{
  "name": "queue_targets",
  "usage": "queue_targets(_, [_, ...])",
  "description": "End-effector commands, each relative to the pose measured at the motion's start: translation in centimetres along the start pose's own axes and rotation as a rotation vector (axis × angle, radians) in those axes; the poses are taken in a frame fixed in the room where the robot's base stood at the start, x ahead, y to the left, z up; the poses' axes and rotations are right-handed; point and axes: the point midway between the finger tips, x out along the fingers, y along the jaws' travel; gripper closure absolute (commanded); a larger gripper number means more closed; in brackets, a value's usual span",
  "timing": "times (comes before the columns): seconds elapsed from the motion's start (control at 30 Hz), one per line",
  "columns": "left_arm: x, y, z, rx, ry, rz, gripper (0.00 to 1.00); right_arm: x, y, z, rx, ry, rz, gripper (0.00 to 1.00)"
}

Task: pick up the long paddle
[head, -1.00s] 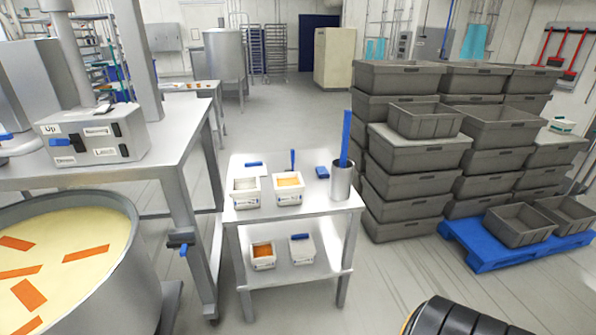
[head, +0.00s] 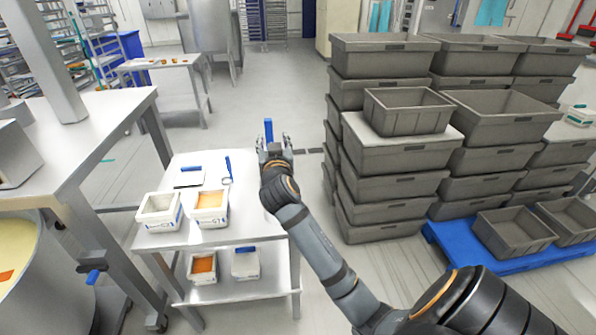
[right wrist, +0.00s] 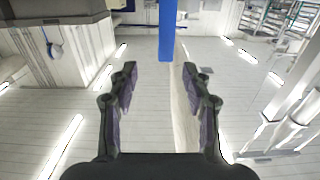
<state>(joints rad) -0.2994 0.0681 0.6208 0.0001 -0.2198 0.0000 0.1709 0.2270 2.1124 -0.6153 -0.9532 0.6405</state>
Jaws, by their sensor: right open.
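The long paddle (head: 268,127) is blue and upright at the right side of the small steel table (head: 210,237). Its upper part shows just past my right gripper (head: 274,143); its lower part and the metal cup around it are hidden behind my arm. In the right wrist view the paddle (right wrist: 167,30) is a blue bar ahead of the open fingers (right wrist: 159,70), a little right of the middle of the gap. The fingers are empty, and the paddle appears beyond their tips. My left gripper is out of view.
White tubs (head: 158,212) with pale and orange contents stand on the table, and more on its lower shelf (head: 225,288). Small blue-handled tools (head: 191,168) lie behind them. Stacked grey crates (head: 395,190) stand close on the right. Open floor lies behind the table.

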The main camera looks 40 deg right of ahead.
Motion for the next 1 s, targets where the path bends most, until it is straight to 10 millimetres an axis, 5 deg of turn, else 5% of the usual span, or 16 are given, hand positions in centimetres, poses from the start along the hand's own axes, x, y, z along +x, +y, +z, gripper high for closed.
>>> queue_targets(0.17, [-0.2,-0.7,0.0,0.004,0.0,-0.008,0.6,-0.1,0.2,-1.0,0.012,0.016,0.006,0.51])
queue_targets(0.43, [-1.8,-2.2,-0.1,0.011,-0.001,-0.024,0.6,4.2,0.2,-1.2,0.009,0.014,0.006,0.51])
queue_targets(0.67, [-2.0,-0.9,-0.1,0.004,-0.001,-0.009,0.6,5.3,0.2,-1.0,0.01,0.014,0.004,0.51])
queue_targets(1.0, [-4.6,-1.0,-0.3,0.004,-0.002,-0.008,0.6,10.0,0.2,-0.8,0.009,0.014,0.005,0.51])
